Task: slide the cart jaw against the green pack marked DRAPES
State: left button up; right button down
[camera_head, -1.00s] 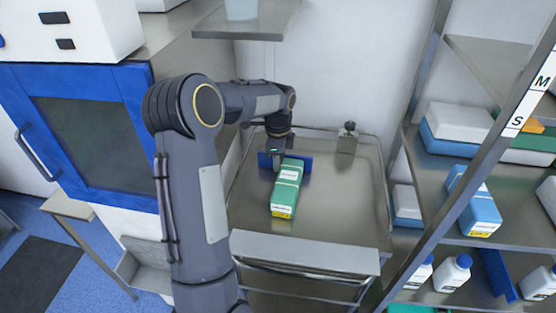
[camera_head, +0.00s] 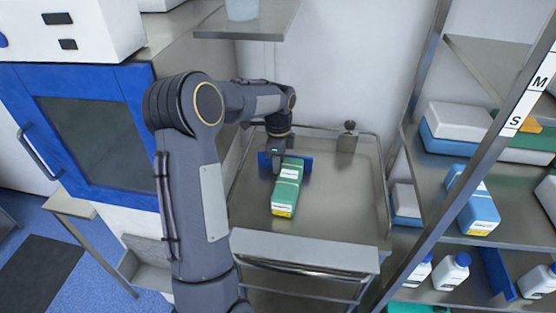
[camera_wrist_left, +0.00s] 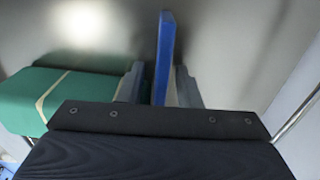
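The cart jaw is an upright blue plate (camera_head: 306,163) on the steel cart top (camera_head: 335,205). In the left wrist view the plate (camera_wrist_left: 163,58) stands between my left gripper's two fingers (camera_wrist_left: 161,85), with a narrow gap showing on each side. The green pack (camera_head: 286,186), with a white label and a yellow end label, lies lengthwise in front of the plate. In the left wrist view the pack (camera_wrist_left: 75,97) is left of the fingers. Contact between pack and plate cannot be made out. My left gripper (camera_head: 277,163) points down at the plate. My right gripper is not in view.
A small metal block with a knob (camera_head: 347,140) stands at the cart's back, right of the plate. Shelves with boxes and bottles (camera_head: 453,272) rise on the right. A blue-framed cabinet (camera_head: 95,140) is on the left. The cart's right half is clear.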

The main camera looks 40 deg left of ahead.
pick_arm(q)
notch_tip(320, 180, up, 8)
jog(key=shift+f, duration=0.1)
dwell(0.4)
dwell(0.5)
jog(key=shift+s+d+r, duration=0.1)
jog(key=shift+d+r, duration=0.05)
jog(key=shift+r, duration=0.05)
jog(key=s+d+r+n, duration=0.1)
jog(key=s, duration=0.1)
jog(key=s+d+r+n+t, duration=0.1)
jog(key=s+d+r, duration=0.1)
jog(key=s+d+r+n, duration=0.1)
jog(key=s+d, duration=0.1)
jog(key=shift+d+r+t+h, duration=0.2)
jog(key=shift+t+h, duration=0.1)
jog(key=shift+h, duration=0.1)
jog(key=s+d+f+n+t+h, duration=0.1)
jog(key=s+d+n+t, duration=0.1)
jog(key=s+d+n, duration=0.3)
jog(key=s+d+f+n+t+h, duration=0.2)
jog(key=s+d+n, duration=0.4)
jog(key=s, duration=0.8)
jog(key=shift+d+p, duration=0.35)
jog(key=shift+d, duration=1.55)
